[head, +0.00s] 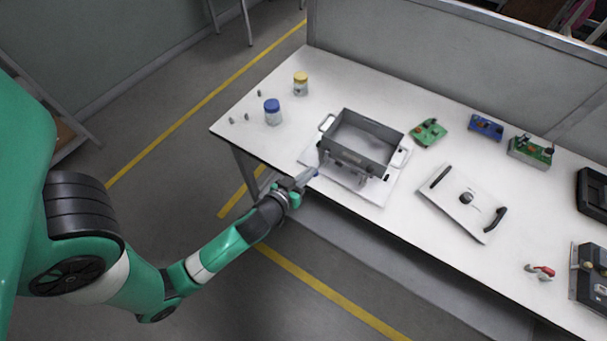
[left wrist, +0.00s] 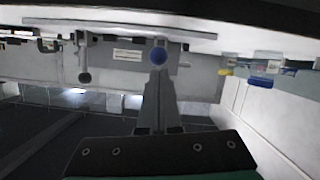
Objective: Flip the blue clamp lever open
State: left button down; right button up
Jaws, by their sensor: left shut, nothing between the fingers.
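The grey open box (head: 362,140) sits on a white base plate (head: 374,193) near the table's front edge. The blue clamp lever knob (head: 316,174) is small at the box's front left. The left fingers also show in the wrist view (left wrist: 158,82). My right gripper is not in view.
A white lid (head: 462,200) with dark handles lies right of the box. A blue-capped jar (head: 272,112) and a yellow-capped jar (head: 300,85) stand at the left. Circuit boards (head: 429,132) lie behind. A grey partition (head: 430,70) bounds the table's back.

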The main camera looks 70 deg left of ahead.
pick_arm(q)
notch_tip(320, 180, up, 5)
jog(key=p, duration=0.5)
jog(key=s+f+b+v, duration=0.1)
jog(key=f+b+v, duration=0.1)
jog(key=v, duration=0.7)
jog(key=shift+s+r+b, duration=0.15)
jog(key=shift+s+b, duration=0.15)
jog(key=shift+b, duration=0.1)
jog(key=shift+d, duration=0.1)
